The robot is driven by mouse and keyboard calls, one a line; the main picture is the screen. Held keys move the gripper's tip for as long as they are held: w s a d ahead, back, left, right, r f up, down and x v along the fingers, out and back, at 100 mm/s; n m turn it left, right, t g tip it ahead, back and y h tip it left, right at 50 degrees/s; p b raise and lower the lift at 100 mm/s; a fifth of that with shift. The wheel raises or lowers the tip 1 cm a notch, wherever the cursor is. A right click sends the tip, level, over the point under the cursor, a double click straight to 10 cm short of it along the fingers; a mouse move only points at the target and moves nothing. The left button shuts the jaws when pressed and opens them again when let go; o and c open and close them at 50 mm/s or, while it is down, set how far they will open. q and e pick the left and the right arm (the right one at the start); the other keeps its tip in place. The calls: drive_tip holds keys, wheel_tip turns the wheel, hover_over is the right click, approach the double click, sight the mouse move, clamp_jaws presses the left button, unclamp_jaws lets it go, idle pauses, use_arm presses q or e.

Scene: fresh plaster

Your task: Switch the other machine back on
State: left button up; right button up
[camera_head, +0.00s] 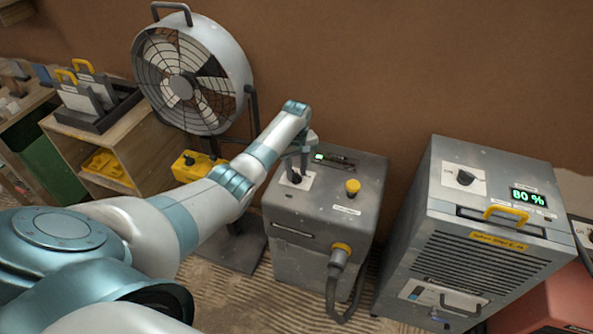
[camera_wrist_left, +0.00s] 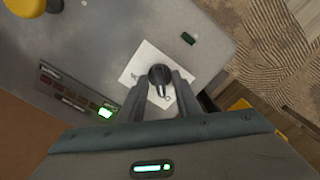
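A grey machine (camera_head: 310,215) with a yellow button (camera_head: 353,187) and a hose stands in the middle. A black rotary knob (camera_wrist_left: 160,75) sits on a white label on its top. My left gripper (camera_head: 296,172) is at this knob, and its two fingers (camera_wrist_left: 160,90) flank it closely in the wrist view. I cannot tell if they press on it. A small green light (camera_wrist_left: 105,112) is lit on the machine. My right gripper is not visible.
A large fan (camera_head: 181,87) stands behind my left arm. A wooden shelf (camera_head: 140,150) with a dark tray and yellow items is at the left. A red object (camera_head: 550,300) is at the lower right. A narrow gap separates the two machines.

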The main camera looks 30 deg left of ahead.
use_arm(q)
clamp_jaws()
drive_tip(key=shift+r+m, duration=0.1)
drive_tip(key=shift+m, duration=0.2)
drive_tip(key=shift+m+p, duration=0.9)
drive_tip(key=shift+m, duration=0.3)
drive_tip(key=m+p, duration=0.1)
drive_tip(key=m, duration=0.2)
drive_tip(key=shift+m, duration=0.3)
drive_tip(key=m+p, duration=0.1)
drive_tip(key=m, duration=0.8)
drive_tip(key=shift+m, duration=1.1)
